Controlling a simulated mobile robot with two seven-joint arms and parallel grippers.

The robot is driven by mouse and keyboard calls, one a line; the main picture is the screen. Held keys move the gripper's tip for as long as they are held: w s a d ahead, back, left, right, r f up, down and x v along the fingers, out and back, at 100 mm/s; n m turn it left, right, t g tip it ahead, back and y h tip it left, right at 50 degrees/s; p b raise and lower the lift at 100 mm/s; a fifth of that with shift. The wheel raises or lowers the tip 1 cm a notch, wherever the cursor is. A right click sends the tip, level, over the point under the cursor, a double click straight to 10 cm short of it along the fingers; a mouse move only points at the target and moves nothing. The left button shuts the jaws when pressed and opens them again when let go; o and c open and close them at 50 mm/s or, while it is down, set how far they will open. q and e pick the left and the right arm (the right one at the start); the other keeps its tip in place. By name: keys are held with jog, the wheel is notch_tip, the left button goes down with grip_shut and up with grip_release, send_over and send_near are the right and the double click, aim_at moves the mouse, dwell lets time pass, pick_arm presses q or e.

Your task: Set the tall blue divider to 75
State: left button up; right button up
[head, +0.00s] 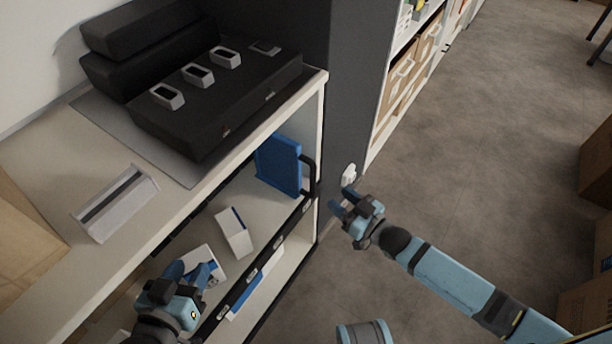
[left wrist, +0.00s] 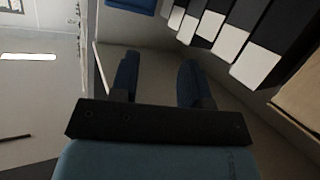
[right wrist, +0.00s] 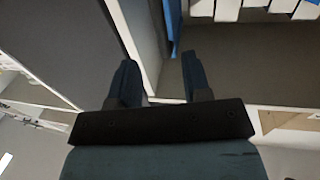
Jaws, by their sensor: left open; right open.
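The tall blue divider (head: 280,165) stands upright in the shelf bay below the top board, near its far end. A black handle (head: 309,174) sticks out from its front side. A dark rail (head: 262,268) with small pale labels runs along the shelf's front edge; I cannot read the labels. My right gripper (head: 342,199) is open and empty, outside the shelf, a little right of the handle and apart from it. A thin blue strip, likely the divider (right wrist: 175,35), shows in the right wrist view. My left gripper (head: 192,271) is open and empty near the bay's front.
A white box (head: 234,233) and a white item lie in the bay left of the divider. A black tray unit (head: 215,95) and a grey-white holder (head: 115,205) sit on the top board. A dark upright panel (head: 345,80) stands at the far end.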

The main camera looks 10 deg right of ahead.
aim_at(315, 180)
jog(key=b+x, duration=0.2)
jog(key=x, duration=0.9)
jog(key=shift+f, duration=0.1)
jog(key=shift+w+a+b, duration=0.25)
jog(key=shift+w+b, duration=0.05)
jog(key=shift+w, duration=0.05)
pick_arm(q)
jog(key=r+t, duration=0.1)
jog(key=w+d+r+h, duration=0.1)
jog(key=r, duration=0.1)
jog(key=d+r+t+h, duration=0.1)
jog(key=r, duration=0.1)
jog(key=shift+w+d+t, duration=0.15)
jog(key=shift+t, duration=0.15)
pick_arm(e)
grip_shut()
